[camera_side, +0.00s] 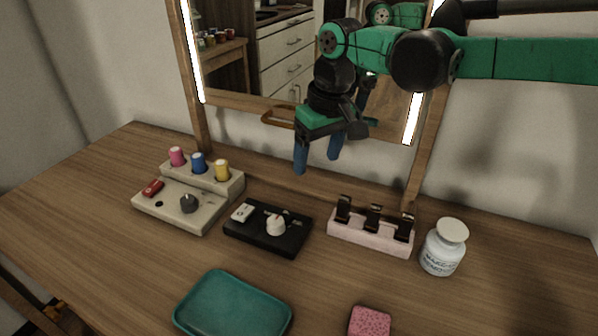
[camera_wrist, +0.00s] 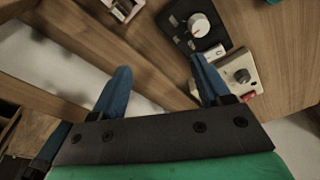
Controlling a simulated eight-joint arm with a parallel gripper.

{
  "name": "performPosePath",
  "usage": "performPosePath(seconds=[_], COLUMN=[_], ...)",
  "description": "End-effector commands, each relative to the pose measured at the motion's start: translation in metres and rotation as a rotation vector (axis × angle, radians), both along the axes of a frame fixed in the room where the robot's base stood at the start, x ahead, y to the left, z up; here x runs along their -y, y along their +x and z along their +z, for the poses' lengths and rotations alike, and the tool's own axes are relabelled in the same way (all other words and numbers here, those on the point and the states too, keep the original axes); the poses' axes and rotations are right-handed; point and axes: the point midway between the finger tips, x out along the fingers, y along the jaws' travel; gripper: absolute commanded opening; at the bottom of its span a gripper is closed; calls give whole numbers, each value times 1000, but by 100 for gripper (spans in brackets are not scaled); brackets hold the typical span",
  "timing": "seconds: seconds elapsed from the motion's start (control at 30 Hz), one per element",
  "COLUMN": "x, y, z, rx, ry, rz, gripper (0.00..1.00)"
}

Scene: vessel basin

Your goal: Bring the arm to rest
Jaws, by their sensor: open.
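My green and black arm reaches in from the upper right in the side view. My gripper (camera_side: 318,160) points down with its two blue fingers apart and nothing between them. It hangs above the back of the wooden table (camera_side: 90,200), in front of the mirror. In the wrist view my gripper (camera_wrist: 160,82) also shows its blue fingers spread and empty, with table surface behind them.
Below stand a beige panel (camera_side: 211,212) with colored knobs, a black box with a white dial (camera_side: 262,240), a pink switch block (camera_side: 345,237) and a white jar (camera_side: 437,257). A teal tray (camera_side: 235,310) and pink sponge (camera_side: 369,322) lie in front. The left table is clear.

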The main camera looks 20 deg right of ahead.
Motion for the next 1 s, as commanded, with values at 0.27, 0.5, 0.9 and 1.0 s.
performPosePath(seconds=[0.27,0.5,0.9,1.0], x=[80,131,158,158], y=[-48,-101,-136,-136], z=[31,22,-4,-4], rx=[182,342,463,464], ry=[43,49,36,36], rz=[-107,-192,-252,-251], gripper=[70,70,70,70])
